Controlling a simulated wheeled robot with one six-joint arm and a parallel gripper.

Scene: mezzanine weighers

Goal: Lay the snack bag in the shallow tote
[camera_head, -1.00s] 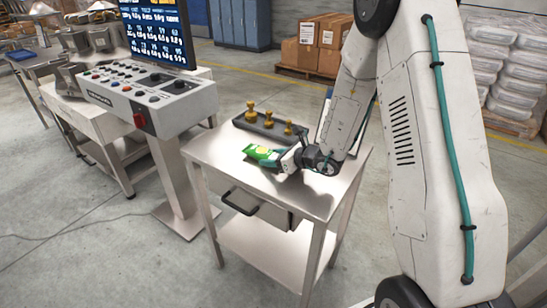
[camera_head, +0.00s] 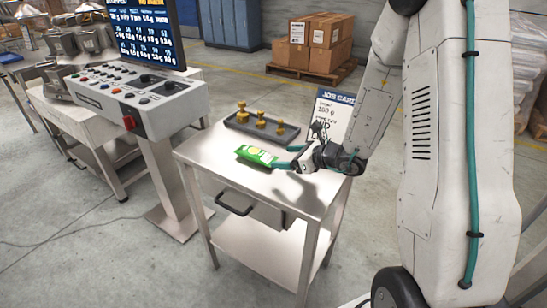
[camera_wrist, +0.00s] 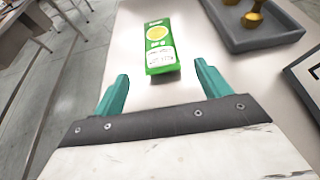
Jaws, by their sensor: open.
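The green snack bag (camera_head: 257,155) with a yellow round mark lies flat on the steel table (camera_head: 203,157). In the wrist view the snack bag (camera_wrist: 158,46) lies just beyond my fingertips, roughly midway between them and a little ahead. My gripper (camera_head: 285,157) is open and empty, with teal fingers (camera_wrist: 158,88) spread apart on either side of the bag's near end.
Brass weights (camera_head: 261,120) stand in the tray, which also shows in the wrist view (camera_wrist: 262,42). A job card (camera_head: 335,112) stands at the table's back right. A control console (camera_head: 150,97) is at left. The table's front is clear.

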